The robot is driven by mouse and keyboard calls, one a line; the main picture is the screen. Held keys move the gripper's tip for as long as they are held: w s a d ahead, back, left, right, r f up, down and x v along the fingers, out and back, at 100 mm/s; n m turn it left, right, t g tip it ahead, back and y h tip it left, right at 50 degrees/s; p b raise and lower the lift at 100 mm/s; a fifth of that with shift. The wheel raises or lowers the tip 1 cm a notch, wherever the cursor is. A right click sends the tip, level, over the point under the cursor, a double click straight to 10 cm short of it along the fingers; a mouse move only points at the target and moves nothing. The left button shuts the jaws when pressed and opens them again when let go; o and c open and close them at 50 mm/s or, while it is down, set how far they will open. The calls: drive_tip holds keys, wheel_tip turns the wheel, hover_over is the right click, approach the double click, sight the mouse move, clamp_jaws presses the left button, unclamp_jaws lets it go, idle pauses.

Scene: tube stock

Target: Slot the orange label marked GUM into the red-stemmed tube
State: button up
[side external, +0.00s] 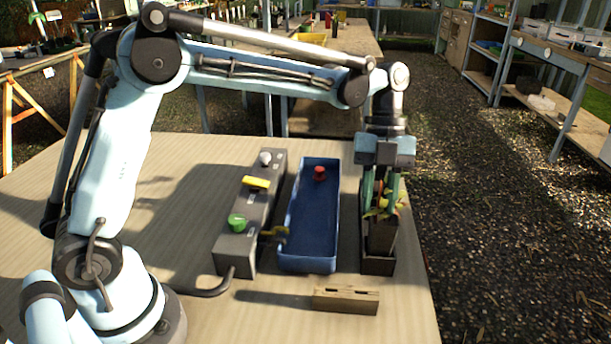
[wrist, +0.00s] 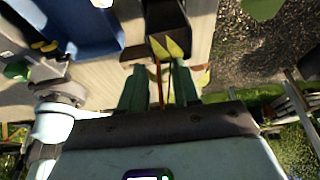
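My gripper (side external: 380,207) points down at the right side of the table, its two green fingers apart. A plant with yellowish-green leaves (side external: 372,213) and a red stem (side external: 379,190) is between them, above a dark square tube (side external: 382,238). In the wrist view, my gripper (wrist: 161,68) straddles the orange-red stem (wrist: 160,86), with yellow leaves (wrist: 166,46) and the dark tube (wrist: 166,14) beyond. Whether the fingertips press on the tube is hidden. The tube is at a low dark holder (side external: 378,265). I cannot make out an orange GUM label in either view.
A blue tray (side external: 308,263) with a red knob-like piece (side external: 320,173) lies left of the tube. A grey control box (side external: 236,257) with a green button (side external: 237,222) is farther left. A slotted wooden block (side external: 346,301) sits in front. The table's right edge is close.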

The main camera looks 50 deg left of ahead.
drive_tip(key=v, duration=1.2)
idle(0.3)
